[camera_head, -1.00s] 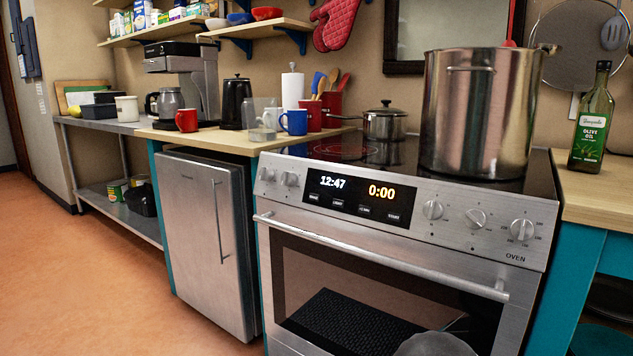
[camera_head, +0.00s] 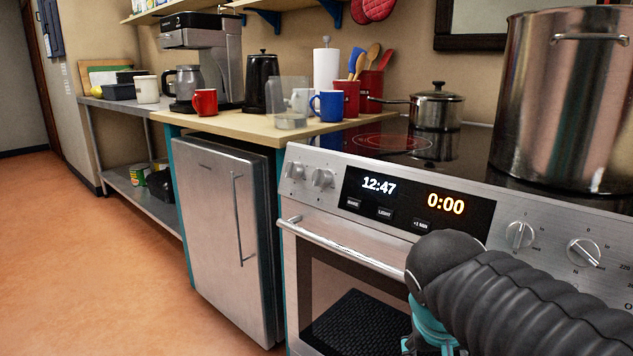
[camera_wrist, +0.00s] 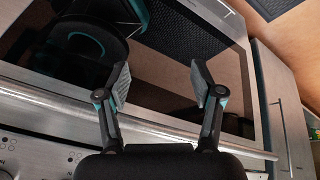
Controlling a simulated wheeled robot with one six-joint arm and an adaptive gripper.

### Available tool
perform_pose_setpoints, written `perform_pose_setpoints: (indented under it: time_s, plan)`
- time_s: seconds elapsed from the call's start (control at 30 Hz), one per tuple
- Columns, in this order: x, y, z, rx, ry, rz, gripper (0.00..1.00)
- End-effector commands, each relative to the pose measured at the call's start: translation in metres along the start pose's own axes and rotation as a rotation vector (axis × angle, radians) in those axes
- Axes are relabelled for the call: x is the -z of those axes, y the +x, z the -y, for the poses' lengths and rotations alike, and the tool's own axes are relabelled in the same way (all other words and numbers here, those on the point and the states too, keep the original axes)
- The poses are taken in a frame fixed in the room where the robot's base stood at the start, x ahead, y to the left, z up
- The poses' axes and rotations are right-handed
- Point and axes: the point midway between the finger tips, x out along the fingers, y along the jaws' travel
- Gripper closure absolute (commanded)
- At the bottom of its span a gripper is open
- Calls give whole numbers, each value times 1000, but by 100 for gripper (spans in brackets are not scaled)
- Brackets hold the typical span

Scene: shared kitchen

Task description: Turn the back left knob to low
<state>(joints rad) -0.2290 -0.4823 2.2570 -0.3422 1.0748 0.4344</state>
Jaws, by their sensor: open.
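The stove's control panel (camera_head: 330,190) has two silver knobs at its left end, an outer one (camera_head: 294,170) and an inner one (camera_head: 321,178). Two more knobs, one (camera_head: 519,235) and another (camera_head: 584,251), show right of the clock display. The labels are too small to tell which is the back left knob. My arm crosses the lower right of the head view, in front of the oven; the fingertips are not visible there. In the wrist view my gripper (camera_wrist: 161,82) is open and empty, its fingers over the oven door. Part of a knob (camera_wrist: 5,175) shows at bottom left.
The oven handle (camera_head: 345,246) juts out below the panel. A red ring glows on the cooktop (camera_head: 388,142). A saucepan (camera_head: 437,108) and a large pot (camera_head: 565,100) stand on it. A small fridge (camera_head: 222,235) adjoins the stove; the floor (camera_head: 110,270) at left is clear.

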Motion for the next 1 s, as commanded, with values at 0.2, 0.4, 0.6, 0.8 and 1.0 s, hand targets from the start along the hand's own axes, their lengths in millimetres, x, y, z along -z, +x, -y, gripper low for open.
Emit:
perform_pose_setpoints:
  time_s: [0.2,0.4,0.6,0.8,1.0]
  plan:
    - [74,-5,34,-217,50,-59,33]
    - [134,-19,73,-371,149,-211,33]
    - [191,-44,134,-478,303,-468,33]
    - [231,-85,219,-479,511,-824,33]
    - [239,-116,273,-409,653,-1055,33]
